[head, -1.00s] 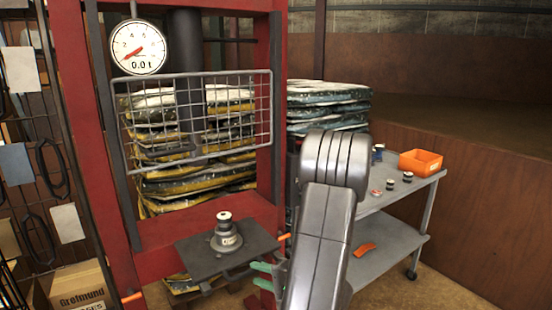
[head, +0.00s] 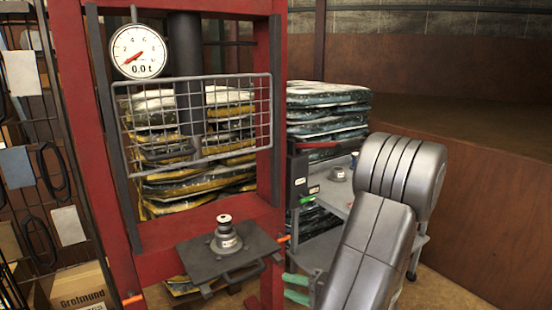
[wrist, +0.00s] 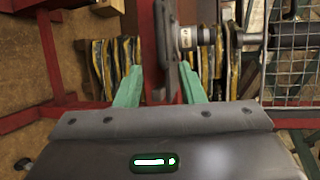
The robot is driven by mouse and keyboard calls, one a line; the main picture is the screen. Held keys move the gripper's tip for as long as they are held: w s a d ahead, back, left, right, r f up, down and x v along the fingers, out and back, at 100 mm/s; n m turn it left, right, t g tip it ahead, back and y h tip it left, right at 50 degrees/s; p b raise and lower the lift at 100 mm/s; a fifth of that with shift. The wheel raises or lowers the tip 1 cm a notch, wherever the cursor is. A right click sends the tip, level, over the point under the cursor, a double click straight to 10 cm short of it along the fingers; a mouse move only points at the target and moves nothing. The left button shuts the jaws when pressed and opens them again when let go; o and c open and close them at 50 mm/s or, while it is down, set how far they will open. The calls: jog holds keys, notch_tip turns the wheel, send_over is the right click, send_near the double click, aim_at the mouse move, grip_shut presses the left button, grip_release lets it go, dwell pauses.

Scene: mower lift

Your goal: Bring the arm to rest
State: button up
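My gripper (head: 291,287) is low in the head view, beside the right leg of the red press, and my own arm hides part of it. In the wrist view its two green fingers (wrist: 160,67) stand apart. I see nothing held between them. Beyond them is the edge of the dark press plate (wrist: 166,50). My arm (head: 385,220) is folded, with its elbow high at the right of the head view.
The red press (head: 85,140) carries a wire guard (head: 262,115) and a gauge (head: 139,52) near zero. A grey stepped part (head: 226,241) stands on its plate (head: 200,262). Stacked bags (head: 325,95) are behind.

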aim_at(244, 266)
jog(key=shift+w+d+r+b+x, duration=0.15)
jog(key=shift+b+x, duration=0.25)
jog(key=shift+x, duration=2.45)
jog(key=shift+w+d+r+b+x, duration=0.1)
jog(key=shift+w+b+x, duration=0.2)
jog(key=shift+x, duration=2.55)
jog(key=shift+w+d+r+b+x, duration=0.15)
jog(key=shift+b+x, duration=0.3)
jog(key=shift+x, duration=2.4)
jog(key=shift+f, duration=0.1)
